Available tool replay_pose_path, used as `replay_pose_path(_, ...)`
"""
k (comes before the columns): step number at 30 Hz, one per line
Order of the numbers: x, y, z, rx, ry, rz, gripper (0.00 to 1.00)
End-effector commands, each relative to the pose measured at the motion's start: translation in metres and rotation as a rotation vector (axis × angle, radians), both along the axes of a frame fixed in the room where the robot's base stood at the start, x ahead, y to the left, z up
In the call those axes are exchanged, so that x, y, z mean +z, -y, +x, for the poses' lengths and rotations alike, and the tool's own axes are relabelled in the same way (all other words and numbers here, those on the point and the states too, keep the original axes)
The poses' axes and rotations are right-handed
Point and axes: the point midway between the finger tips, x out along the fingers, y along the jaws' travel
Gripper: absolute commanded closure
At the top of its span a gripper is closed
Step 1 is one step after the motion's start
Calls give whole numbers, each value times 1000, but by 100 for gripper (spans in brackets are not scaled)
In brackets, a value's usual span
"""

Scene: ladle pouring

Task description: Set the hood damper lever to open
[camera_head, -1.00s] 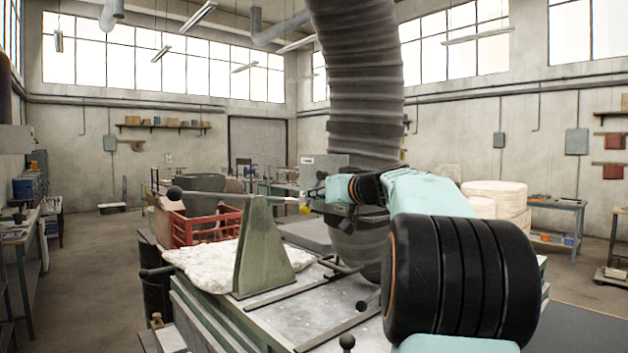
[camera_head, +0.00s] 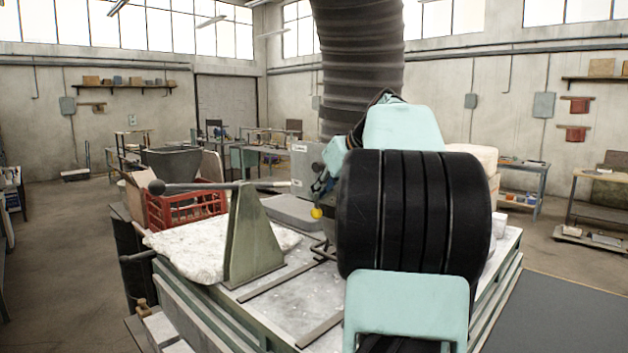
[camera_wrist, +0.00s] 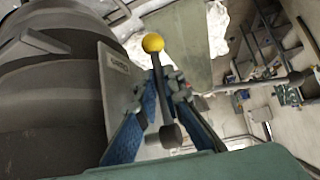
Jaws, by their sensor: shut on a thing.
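The damper lever is a thin dark rod with a yellow knob (camera_wrist: 153,42) at one end and a dark rounded piece (camera_wrist: 170,136) at the other. In the wrist view my gripper (camera_wrist: 165,86) is shut on the rod between these ends. The yellow knob (camera_head: 316,213) also shows in the head view, low and right of a grey box (camera_head: 304,168) beside the big duct. My arm hides most of the lever there. A pale plate with lettering (camera_wrist: 118,66) stands left of the lever in the wrist view. I cannot read the lettering or the lever's setting.
The ribbed duct (camera_head: 360,60) rises behind my arm. A green upright stand (camera_head: 252,240) and a long bar ending in a dark ball (camera_head: 157,187) are left of my gripper. A red crate (camera_head: 187,208) and a white lumpy sheet (camera_head: 190,250) lie further left.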

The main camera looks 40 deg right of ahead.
Motion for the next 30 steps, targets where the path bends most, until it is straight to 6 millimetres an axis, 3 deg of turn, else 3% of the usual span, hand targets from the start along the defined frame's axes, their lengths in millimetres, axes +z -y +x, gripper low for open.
replay_pose_path(19,2,1,-3,-1,-53,-10,100)
replay_pose_path(20,2,1,-3,-1,-53,-10,91)
replay_pose_path(22,2,1,-3,-1,-52,-10,84)
replay_pose_path(30,2,1,-3,0,-52,-10,84)
